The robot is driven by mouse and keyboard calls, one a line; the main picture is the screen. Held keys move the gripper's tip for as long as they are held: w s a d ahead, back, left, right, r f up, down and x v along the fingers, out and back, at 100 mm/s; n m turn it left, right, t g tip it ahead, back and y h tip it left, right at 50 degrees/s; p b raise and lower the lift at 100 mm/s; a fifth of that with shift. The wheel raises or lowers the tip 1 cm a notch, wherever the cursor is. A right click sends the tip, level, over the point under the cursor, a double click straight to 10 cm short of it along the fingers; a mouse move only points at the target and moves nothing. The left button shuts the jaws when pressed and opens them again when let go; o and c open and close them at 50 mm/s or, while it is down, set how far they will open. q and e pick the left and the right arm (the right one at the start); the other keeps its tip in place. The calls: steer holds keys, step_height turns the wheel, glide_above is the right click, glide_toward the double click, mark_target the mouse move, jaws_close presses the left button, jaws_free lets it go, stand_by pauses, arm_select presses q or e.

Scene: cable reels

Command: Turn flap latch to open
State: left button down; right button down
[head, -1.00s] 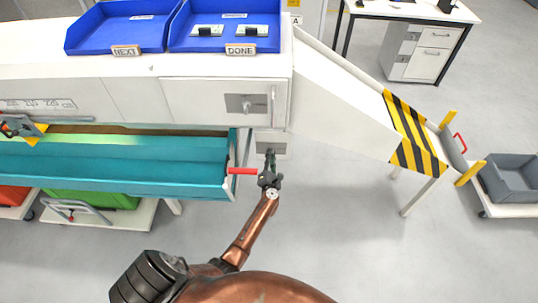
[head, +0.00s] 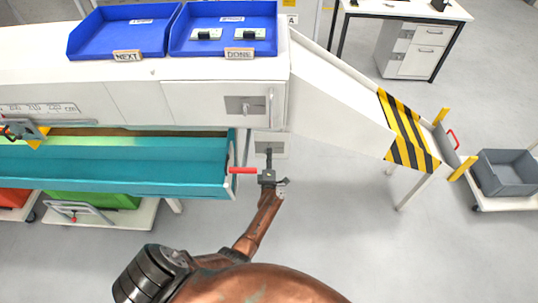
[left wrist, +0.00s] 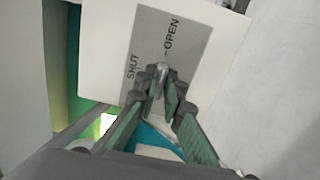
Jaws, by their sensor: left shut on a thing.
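The flap latch plate (head: 270,145) is a grey plate below the right end of the white housing. In the left wrist view the plate (left wrist: 184,48) reads SHUT on the left and OPEN on the right. The small metal latch lever (left wrist: 161,70) stands between my fingertips and points near the mark by OPEN. My left gripper (head: 268,160) is in front of the plate, and its fingers (left wrist: 160,92) are closed around the lever. The fingers hide the lever's lower part. My right gripper is not in view.
A red handle (head: 242,170) sticks out beside my left gripper at the end of the teal trough (head: 120,168). Blue trays (head: 220,48) stand on the housing. A white chute (head: 335,100) slopes right towards a grey bin (head: 507,174). Floor at the lower right is clear.

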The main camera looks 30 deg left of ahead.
arm_select(q)
steer(key=shift+w+r, duration=0.25)
steer(key=shift+r, duration=0.1)
steer(key=c, duration=2)
jaws_free()
steer(key=shift+c, duration=0.2)
steer(key=shift+f, duration=0.1)
steer(key=shift+d, duration=0.1)
